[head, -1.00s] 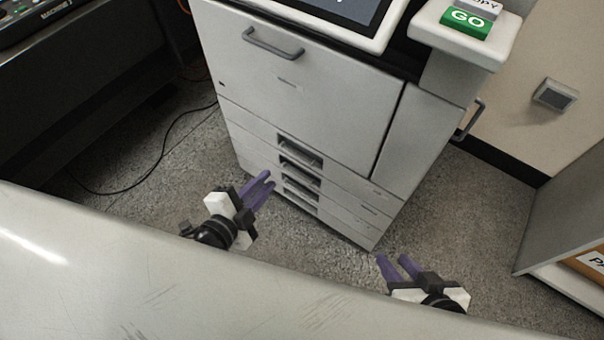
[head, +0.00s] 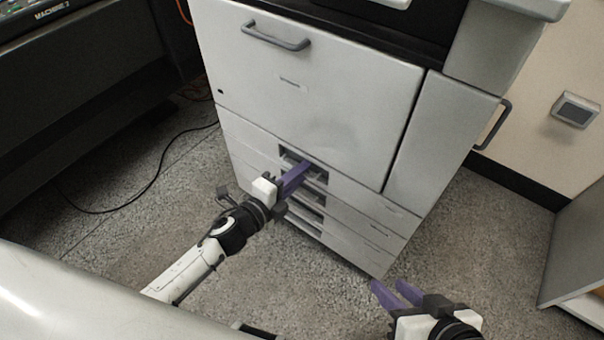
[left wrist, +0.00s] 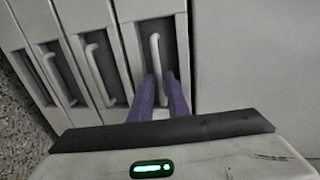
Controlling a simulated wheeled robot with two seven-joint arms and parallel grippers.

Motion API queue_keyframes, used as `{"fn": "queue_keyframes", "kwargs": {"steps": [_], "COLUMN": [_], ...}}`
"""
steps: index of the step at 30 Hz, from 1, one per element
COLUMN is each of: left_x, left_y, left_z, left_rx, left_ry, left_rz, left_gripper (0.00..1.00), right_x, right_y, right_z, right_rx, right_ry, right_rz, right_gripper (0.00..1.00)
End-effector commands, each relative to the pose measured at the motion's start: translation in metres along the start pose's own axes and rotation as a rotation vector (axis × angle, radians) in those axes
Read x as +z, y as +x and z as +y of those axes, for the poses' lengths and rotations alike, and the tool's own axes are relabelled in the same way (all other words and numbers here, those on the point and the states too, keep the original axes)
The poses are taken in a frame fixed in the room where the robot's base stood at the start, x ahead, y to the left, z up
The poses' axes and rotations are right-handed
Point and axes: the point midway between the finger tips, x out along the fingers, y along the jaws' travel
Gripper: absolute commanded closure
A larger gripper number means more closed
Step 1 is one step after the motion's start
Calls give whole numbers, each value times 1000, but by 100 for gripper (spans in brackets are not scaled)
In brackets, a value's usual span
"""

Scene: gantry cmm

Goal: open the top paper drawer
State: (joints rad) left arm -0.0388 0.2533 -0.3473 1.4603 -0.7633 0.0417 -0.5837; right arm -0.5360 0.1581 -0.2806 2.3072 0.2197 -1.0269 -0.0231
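The top paper drawer (head: 362,201) is the uppermost grey drawer front below the copier's large door, and it is shut. Its recess holds a pale bar handle, which shows in the left wrist view (left wrist: 157,58). My left gripper (head: 298,176) reaches into this recess. In the left wrist view its purple fingers (left wrist: 161,85) are apart, one on each side of the handle's near end, with small gaps; contact is not clear. My right gripper (head: 391,290) is open and empty, low in front of the copier's right side.
Several lower drawers with similar handles (left wrist: 98,72) lie below and are shut. The large door (head: 310,95) above has a grey handle (head: 276,36). A black cable (head: 125,205) lies on the floor at left. A grey cabinet (head: 578,250) stands at right.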

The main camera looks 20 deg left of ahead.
Motion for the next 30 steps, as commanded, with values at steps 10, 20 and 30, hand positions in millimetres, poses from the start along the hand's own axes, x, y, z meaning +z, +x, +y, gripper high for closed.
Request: {"fn": "queue_keyframes", "kwargs": {"steps": [10,20,30], "left_x": [0,0,0], "left_y": [10,10,10], "left_z": [0,0,0], "left_rx": [1,1,1], "left_ry": [-1,-1,-1], "left_rz": [0,0,0], "left_gripper": [85,100,100], "right_x": [-3,-3,-3], "right_y": [-1,-1,-1], "right_z": [-2,-2,-2], "right_rx": [-9,-8,-8], "right_ry": [4,4,4], "right_rz": [14,14,14], "right_gripper": [69,69,69]}}
